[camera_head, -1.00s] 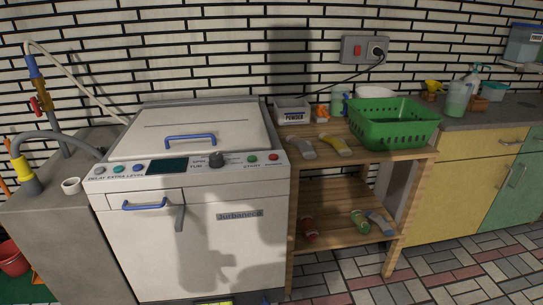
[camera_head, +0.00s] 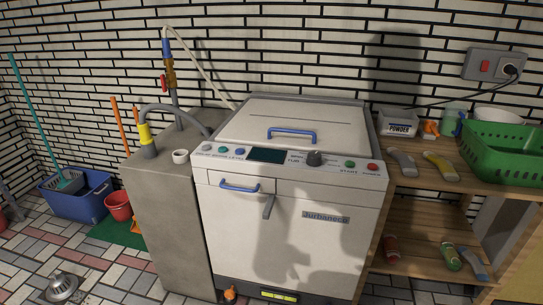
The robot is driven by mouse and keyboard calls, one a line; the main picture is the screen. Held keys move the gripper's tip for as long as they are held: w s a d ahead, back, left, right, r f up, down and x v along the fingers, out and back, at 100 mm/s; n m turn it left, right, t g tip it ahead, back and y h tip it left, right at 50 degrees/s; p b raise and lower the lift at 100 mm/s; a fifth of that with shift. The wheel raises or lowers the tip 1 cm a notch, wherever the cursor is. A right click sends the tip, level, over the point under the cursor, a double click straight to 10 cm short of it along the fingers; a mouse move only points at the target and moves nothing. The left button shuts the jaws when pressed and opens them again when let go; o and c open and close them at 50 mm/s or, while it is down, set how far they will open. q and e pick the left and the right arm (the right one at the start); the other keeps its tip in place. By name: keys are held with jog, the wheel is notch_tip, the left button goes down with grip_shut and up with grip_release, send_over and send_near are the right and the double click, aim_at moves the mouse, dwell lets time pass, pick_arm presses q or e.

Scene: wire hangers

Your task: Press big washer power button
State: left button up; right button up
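The big washer (camera_head: 290,230) is a white top-loading machine standing against the tiled wall, with its lid shut and a blue handle (camera_head: 291,135) on the lid. The small labels are hard to read. Neither gripper is in view; a dark shadow falls on the washer's front.
A blue tub (camera_head: 78,197) and a red bucket (camera_head: 118,206) are on the floor at left.

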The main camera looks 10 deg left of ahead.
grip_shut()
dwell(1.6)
